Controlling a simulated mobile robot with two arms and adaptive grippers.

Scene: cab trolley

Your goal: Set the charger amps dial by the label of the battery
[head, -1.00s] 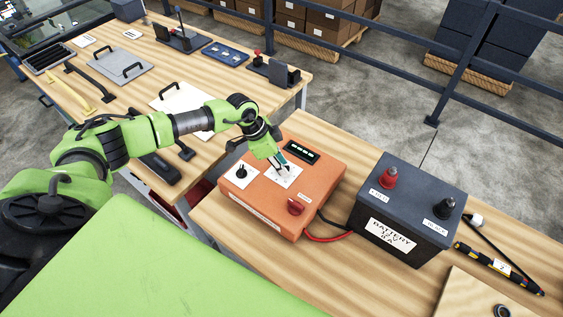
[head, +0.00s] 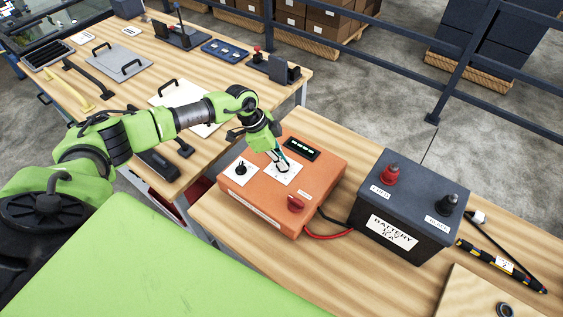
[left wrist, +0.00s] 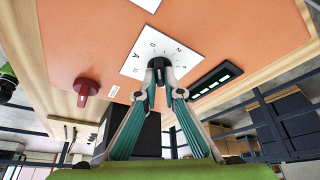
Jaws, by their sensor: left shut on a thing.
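The orange charger (head: 262,212) sits on the wooden bench. Its amps dial (left wrist: 157,63) is a black knob on a white scale plate (left wrist: 141,62) with A, 0, 2 and 4 legible in the left wrist view. My left gripper (head: 281,167) points down at this plate. In the left wrist view its fingertips (left wrist: 160,82) are closed on the dial, and the fingers hide part of the scale and the pointer. The dark battery (head: 400,190) stands right of the charger. Its white label (head: 391,232) reads BATTERY; the smaller lines are too small to read surely. My right gripper does not show.
The charger also has another black knob (head: 240,168), a red knob (head: 296,203) and a lit display (head: 301,148). Red and black cables run out towards the battery. A striped tester pen (head: 490,258) lies right of the battery. Bare bench is in front of the charger.

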